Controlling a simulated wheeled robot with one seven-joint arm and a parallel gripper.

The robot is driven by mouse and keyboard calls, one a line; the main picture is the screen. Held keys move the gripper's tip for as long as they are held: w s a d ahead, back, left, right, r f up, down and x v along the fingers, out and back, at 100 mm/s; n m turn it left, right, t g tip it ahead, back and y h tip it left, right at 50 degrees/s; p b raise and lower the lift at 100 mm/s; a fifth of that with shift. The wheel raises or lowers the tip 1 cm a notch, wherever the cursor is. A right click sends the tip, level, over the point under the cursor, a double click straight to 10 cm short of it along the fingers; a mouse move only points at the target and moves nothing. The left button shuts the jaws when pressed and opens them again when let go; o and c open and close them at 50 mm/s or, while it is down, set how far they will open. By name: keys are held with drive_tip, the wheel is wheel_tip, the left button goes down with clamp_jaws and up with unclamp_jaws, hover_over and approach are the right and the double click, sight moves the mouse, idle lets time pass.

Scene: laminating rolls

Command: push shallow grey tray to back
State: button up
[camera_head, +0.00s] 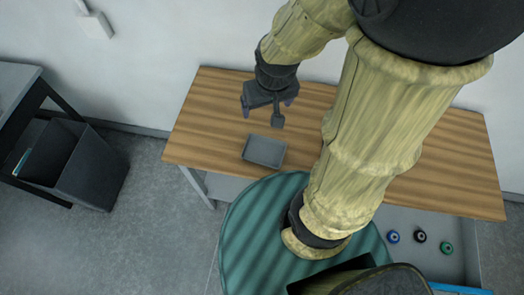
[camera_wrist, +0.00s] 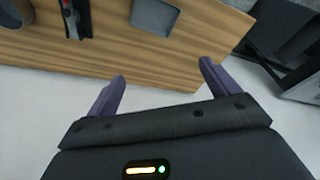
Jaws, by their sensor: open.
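The shallow grey tray (camera_head: 264,151) lies flat on the wooden table near its left end, towards the front edge. In the wrist view the tray (camera_wrist: 157,17) is at the top, cut off by the frame's edge. My gripper (camera_head: 268,104) is behind the tray, on the wall side, and apart from it. In the wrist view my gripper (camera_wrist: 162,70) has its two purple fingers spread wide with nothing between them. How high the fingertips are above the table is hard to tell.
The wooden table (camera_head: 215,115) has bare top around the tray. A dark item with red (camera_wrist: 71,20) lies beside the tray in the wrist view. A dark open bin (camera_head: 92,170) stands on the floor at left. Three small round items, one being blue (camera_head: 393,237), sit at lower right.

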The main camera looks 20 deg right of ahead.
drive_tip(key=shift+f+b, duration=0.3)
drive_tip(key=shift+f, duration=0.05)
drive_tip(key=c, duration=0.3)
wheel_tip(320, 180, down, 6)
drive_tip(key=b, duration=0.6)
drive_tip(key=shift+s+d, duration=0.1)
drive_tip(key=shift+s, duration=0.05)
clamp_jaws()
drive_tip(key=shift+r, duration=0.2)
